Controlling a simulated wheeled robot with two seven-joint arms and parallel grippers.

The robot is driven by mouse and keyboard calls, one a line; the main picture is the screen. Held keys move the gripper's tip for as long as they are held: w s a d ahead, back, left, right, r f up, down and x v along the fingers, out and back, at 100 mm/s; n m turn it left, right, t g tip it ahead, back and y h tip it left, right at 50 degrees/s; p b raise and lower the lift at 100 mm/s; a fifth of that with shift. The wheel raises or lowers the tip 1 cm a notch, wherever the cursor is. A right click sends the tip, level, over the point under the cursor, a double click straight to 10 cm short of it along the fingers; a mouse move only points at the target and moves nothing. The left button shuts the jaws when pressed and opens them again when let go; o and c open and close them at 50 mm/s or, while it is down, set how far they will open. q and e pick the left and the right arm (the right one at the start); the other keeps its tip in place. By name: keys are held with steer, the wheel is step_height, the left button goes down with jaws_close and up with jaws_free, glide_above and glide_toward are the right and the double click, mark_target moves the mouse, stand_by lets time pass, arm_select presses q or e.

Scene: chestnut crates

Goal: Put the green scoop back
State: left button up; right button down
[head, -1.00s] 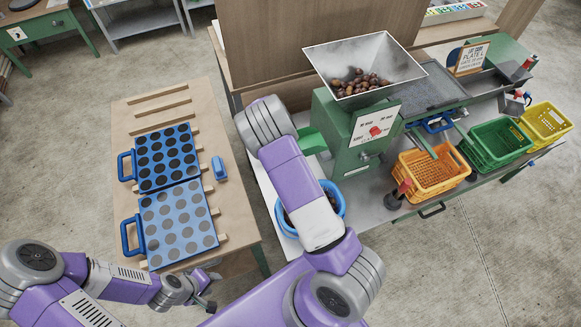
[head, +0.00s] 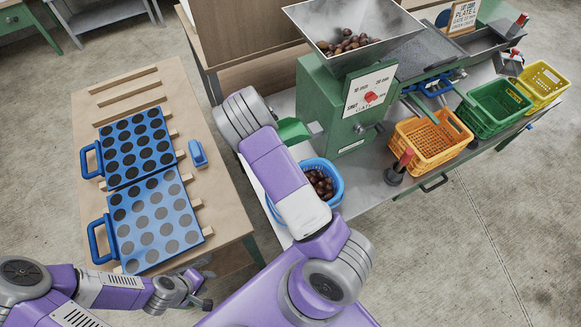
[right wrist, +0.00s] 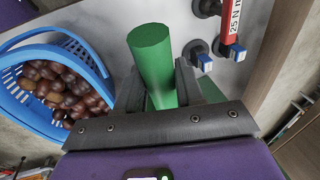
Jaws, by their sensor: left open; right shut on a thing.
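In the right wrist view, the green scoop's round handle (right wrist: 151,62) stands between the two dark fingers of my right gripper (right wrist: 160,88), which is shut on it. The scoop's far end is hidden behind the gripper. In the head view, my right arm's own links hide this gripper; a green piece (head: 292,130) shows beside the arm against the machine, and I cannot tell whether it is the scoop. My left gripper (head: 206,288) is open and empty, low in the head view near the wooden table's front edge.
A blue basket of chestnuts (head: 334,196) stands beside my right arm; it also shows in the right wrist view (right wrist: 62,50). The green machine (head: 335,115) with its hopper is behind. Orange (head: 452,158) and green (head: 497,122) crates stand right. Blue plates (head: 187,236) lie on the left table.

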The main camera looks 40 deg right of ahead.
steer(key=s+a+b+x, duration=0.1)
steer(key=b+x, duration=0.2)
steer(key=x, duration=0.3)
steer(key=s+b+x, duration=0.1)
steer(key=b+x, duration=0.3)
steer(key=x, duration=0.2)
steer(key=s+a+f+b+x, duration=0.1)
steer(key=b+x, duration=0.3)
steer(key=x, duration=0.2)
steer(key=shift+w+a+f, duration=0.1)
steer(key=shift+a+f, duration=0.1)
steer(key=shift+a, duration=0.05)
steer(key=shift+r, duration=0.1)
steer(key=c, duration=0.7)
jaws_free()
steer(key=p+v, duration=0.4)
steer(key=v, duration=0.8)
